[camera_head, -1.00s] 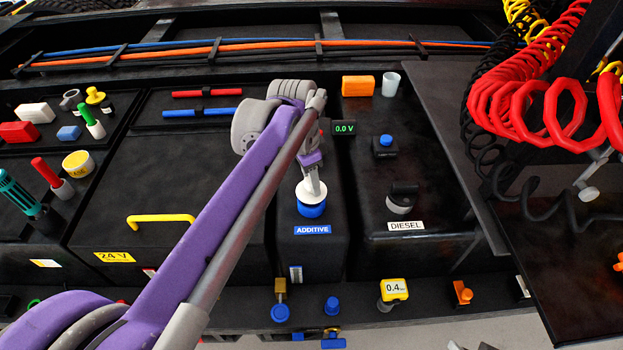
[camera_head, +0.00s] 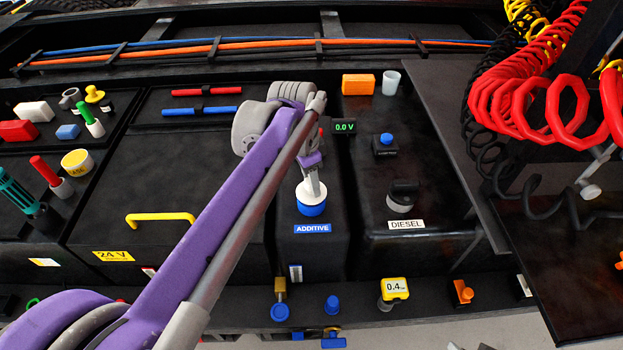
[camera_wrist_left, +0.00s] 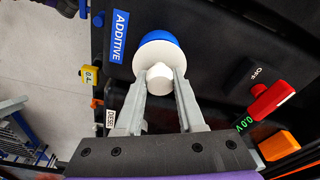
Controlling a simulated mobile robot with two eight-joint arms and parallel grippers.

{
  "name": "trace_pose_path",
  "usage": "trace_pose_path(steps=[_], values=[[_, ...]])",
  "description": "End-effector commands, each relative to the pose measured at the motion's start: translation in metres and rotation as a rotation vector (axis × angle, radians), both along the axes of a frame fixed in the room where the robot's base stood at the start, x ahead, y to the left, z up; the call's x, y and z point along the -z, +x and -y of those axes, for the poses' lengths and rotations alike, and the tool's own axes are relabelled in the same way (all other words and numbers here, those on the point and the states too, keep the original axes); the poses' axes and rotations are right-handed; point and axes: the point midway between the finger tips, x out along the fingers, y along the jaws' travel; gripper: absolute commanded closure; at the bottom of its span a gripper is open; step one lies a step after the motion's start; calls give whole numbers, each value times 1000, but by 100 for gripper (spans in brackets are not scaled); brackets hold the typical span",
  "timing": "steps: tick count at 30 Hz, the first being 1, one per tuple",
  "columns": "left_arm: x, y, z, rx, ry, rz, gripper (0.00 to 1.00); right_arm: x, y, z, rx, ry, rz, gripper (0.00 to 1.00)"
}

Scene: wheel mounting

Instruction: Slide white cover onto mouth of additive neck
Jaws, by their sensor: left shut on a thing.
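The white cover (camera_wrist_left: 153,62) is a round disc with a small knob, and the knob lies between my left gripper's fingers. My left gripper (camera_wrist_left: 160,88) is shut on the cover. The blue additive neck (camera_wrist_left: 164,39) shows behind the cover in the left wrist view. In the head view the cover (camera_head: 307,191) sits over the top of the blue neck (camera_head: 313,210), just above the ADDITIVE label (camera_head: 312,229). The contact between the cover and the neck's mouth is hidden. My right gripper is not in view.
The diesel tank's dark cap (camera_head: 403,192) stands to the right. A voltage display (camera_head: 344,128) and an orange block (camera_head: 358,85) are behind. A yellow handle (camera_head: 160,219) is at the left. Red coiled hose (camera_head: 535,105) hangs at the right.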

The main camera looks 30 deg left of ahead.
Motion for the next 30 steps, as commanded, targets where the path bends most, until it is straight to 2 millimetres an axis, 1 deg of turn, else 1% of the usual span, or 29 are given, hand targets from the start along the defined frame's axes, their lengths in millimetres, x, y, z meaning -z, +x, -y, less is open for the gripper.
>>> trace_pose_path(steps=[15,27,28,30], values=[[16,0,0,0,0,0,100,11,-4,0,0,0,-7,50],[15,0,0,0,-1,1,100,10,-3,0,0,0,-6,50],[15,0,0,0,-1,1,59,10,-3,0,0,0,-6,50],[15,0,0,0,-1,1,46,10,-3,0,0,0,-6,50]])
